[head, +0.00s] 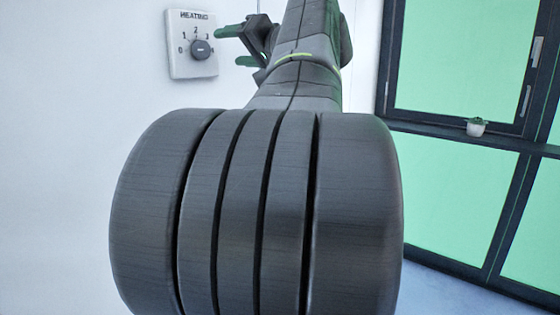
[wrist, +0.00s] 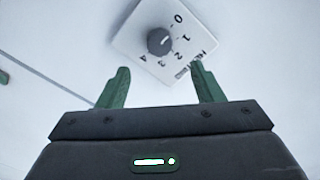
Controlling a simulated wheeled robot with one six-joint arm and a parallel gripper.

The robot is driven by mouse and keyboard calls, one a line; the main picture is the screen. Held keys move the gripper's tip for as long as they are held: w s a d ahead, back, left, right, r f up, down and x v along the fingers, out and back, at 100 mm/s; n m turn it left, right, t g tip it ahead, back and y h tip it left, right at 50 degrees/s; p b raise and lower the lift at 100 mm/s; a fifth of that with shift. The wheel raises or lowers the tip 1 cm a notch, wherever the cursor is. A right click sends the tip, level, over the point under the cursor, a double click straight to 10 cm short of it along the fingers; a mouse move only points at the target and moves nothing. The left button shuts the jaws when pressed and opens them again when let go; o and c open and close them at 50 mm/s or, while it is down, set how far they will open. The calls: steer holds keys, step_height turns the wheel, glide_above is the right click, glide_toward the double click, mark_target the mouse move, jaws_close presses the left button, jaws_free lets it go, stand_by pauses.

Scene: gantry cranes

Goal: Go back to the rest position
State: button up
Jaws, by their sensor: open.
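My gripper (head: 237,46) shows in the head view at the top, with green fingers pointing left beside a white heating control panel (head: 178,62). In the wrist view my gripper (wrist: 160,85) has its two green fingers spread apart with nothing between them. The panel shows beyond the fingertips, with its dark round knob (wrist: 160,41) and the numbers 0 to 4. The knob also shows in the head view (head: 201,50). My fingers look apart from the knob. My large dark arm fills the middle of the head view and hides what lies behind it.
A white wall (head: 70,130) carries the panel on the left. At the right stands a dark-framed window (head: 468,50) with green panes. The pale blue floor (head: 440,295) shows at the lower right.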

mark_target(205, 50)
steer(key=x, duration=1)
steer(key=shift+r+m+p, duration=0.2)
steer(key=shift+m+p, duration=0.3)
steer(key=shift+p, duration=0.4)
steer(key=shift+s+d+m+p, duration=0.1)
steer(key=shift+d+m+p, duration=0.1)
steer(key=shift+m+p, duration=0.75)
steer(key=m+p, duration=0.4)
steer(key=shift+m, duration=0.25)
steer(key=m+p, duration=0.6)
steer(key=p, duration=0.1)
steer(key=shift+f+m+p, duration=0.1)
steer(key=shift+m+p, duration=0.2)
steer(key=shift+m, duration=0.1)
steer(key=shift+f+m+p, duration=0.2)
steer(key=shift+m+p, duration=0.8)
